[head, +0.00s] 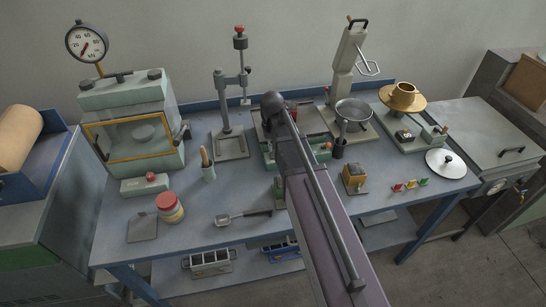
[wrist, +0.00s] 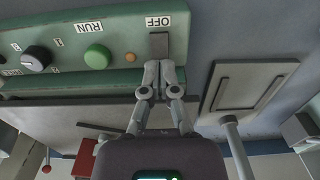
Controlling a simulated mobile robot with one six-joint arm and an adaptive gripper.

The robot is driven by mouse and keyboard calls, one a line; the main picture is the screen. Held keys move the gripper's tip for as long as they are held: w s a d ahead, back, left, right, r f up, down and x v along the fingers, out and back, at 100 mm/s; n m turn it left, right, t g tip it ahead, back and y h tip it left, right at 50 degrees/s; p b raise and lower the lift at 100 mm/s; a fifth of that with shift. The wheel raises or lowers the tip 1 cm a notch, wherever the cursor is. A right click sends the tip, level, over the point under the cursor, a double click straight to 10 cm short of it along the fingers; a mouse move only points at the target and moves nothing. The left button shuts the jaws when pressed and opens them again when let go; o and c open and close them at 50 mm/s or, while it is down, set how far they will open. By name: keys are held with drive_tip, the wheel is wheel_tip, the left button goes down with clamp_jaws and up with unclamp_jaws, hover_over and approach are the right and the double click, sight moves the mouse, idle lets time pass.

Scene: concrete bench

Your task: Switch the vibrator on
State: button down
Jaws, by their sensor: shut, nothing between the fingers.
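The vibrator appears to be the unit with a green control panel, mostly behind my arm in the head view; part of its green front (head: 322,154) shows. In the wrist view the green panel (wrist: 125,40) appears upside down, with RUN and OFF labels, a round green button (wrist: 97,56), a small orange lamp (wrist: 131,57) and a black knob (wrist: 37,58). A dark upright switch piece (wrist: 159,44) sits beside the OFF label. My gripper (wrist: 159,68) is shut and empty, its fingertips at this piece's near end. I cannot tell whether they touch.
A scoop (head: 243,216) lies in front. A framed grey plate (wrist: 248,86) lies beside the panel.

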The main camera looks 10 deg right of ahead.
sight(272, 154)
drive_tip(key=shift+f+b, duration=0.8)
idle(0.7)
drive_tip(key=shift+r, duration=0.1)
drive_tip(key=shift+r+p, duration=3.45)
drive_tip(key=shift+p, duration=0.1)
drive_tip(key=shift+s, duration=0.1)
drive_tip(key=s, duration=1.6)
drive_tip(key=shift+w+d, duration=0.1)
drive_tip(key=shift+w, duration=0.05)
